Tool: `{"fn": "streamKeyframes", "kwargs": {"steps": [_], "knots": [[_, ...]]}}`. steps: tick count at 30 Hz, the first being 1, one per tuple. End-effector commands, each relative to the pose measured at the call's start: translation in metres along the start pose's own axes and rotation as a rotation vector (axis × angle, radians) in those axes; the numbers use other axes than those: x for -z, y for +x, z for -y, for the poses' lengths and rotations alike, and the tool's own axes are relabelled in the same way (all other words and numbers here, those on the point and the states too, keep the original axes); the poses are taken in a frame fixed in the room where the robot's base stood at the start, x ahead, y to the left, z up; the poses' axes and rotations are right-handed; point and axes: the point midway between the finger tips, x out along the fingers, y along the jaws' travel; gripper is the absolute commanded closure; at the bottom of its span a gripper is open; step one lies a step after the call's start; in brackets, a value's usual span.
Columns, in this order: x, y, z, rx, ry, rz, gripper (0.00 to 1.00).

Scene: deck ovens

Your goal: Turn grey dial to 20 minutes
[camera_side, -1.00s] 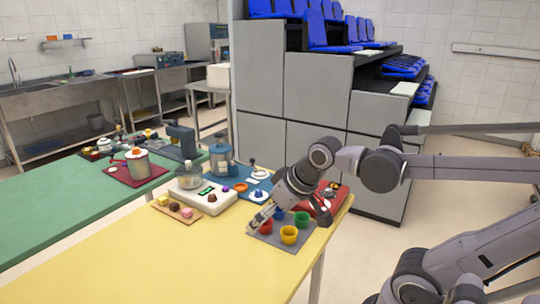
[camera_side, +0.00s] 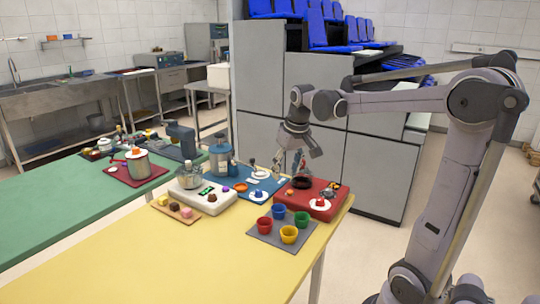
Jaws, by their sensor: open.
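My gripper (camera_side: 297,164) is open and empty, pointing down above the back left part of the red unit (camera_side: 331,210) near the table's right end. A dark round piece (camera_side: 302,182) sits on that unit just below my fingertips; a gap seems to lie between them. A small grey knob-like part (camera_side: 331,190) shows on the unit's right side. I cannot tell for sure which part is the grey dial, and no minute marks can be read. A white disc with a red knob (camera_side: 320,203) is at the unit's front.
A grey mat (camera_side: 262,238) with several coloured cups lies in front of the red unit. A white scale (camera_side: 205,203), a blue mat with a blue-knobbed disc (camera_side: 258,195) and a blue-based blender (camera_side: 221,158) stand left. The yellow table's front is clear.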

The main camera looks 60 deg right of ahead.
Motion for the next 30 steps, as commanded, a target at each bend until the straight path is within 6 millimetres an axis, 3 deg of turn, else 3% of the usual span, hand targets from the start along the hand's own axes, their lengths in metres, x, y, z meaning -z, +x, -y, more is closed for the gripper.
{"fn": "streamKeyframes", "kwargs": {"steps": [1, 7, 12, 15, 21, 26, 30], "knots": [[0.011, 0.005, -0.022, -0.011, 0.04, 0.027, 0.46], [0.033, 0.028, -0.102, -0.032, 0.168, 0.133, 0.46], [0.036, 0.05, -0.169, -0.035, 0.27, 0.215, 0.46], [0.033, 0.06, -0.199, -0.033, 0.313, 0.249, 0.46], [0.027, 0.071, -0.227, -0.029, 0.355, 0.283, 0.46], [0.024, 0.081, -0.228, -0.028, 0.358, 0.286, 0.46], [0.018, 0.1, -0.227, -0.028, 0.357, 0.285, 0.46]]}}
